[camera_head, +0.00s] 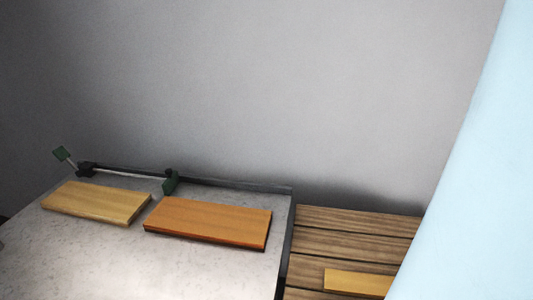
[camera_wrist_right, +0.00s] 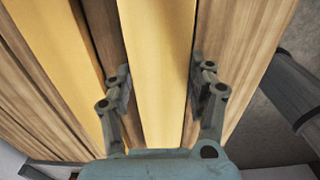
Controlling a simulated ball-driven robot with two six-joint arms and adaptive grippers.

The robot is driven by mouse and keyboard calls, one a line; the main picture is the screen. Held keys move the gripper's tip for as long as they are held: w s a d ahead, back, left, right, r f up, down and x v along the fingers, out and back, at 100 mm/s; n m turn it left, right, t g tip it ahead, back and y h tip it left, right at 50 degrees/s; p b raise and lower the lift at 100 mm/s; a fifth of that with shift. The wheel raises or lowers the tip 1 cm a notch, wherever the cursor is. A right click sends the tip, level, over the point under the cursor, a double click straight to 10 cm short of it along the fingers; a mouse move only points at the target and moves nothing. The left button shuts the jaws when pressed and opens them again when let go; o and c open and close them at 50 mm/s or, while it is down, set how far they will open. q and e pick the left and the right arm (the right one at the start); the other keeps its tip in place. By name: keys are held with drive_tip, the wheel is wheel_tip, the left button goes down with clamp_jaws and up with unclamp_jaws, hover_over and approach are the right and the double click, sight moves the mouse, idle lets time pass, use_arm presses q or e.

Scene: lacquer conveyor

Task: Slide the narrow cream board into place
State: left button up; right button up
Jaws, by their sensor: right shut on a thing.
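In the right wrist view, my right gripper (camera_wrist_right: 158,80) is shut on a narrow cream board (camera_wrist_right: 155,50), with one finger on each long side. The board runs lengthwise between the fingers, and its near end is hidden by my palm. In the head view, a yellowish board (camera_head: 358,282) lies on a slatted wooden surface (camera_head: 350,225) at the lower right; I cannot tell if it is the held one. My right gripper does not show there. My left gripper is in neither view.
A speckled grey conveyor top (camera_head: 120,262) carries a pale yellow board (camera_head: 97,203) and an orange-brown board (camera_head: 207,222), with a gap between. Another yellow board (camera_wrist_right: 55,55) lies left of the held one.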

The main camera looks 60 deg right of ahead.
drive_tip(key=shift+s+d, duration=0.2)
drive_tip(key=shift+s, duration=0.25)
drive_tip(key=o, duration=1.4)
drive_tip(key=w+a, duration=0.3)
drive_tip(key=w, duration=0.6)
drive_tip(key=w+a, duration=0.3)
drive_tip(key=w, duration=0.7)
drive_tip(key=w+a, duration=0.4)
drive_tip(key=w, duration=0.6)
drive_tip(key=shift+a, duration=0.1)
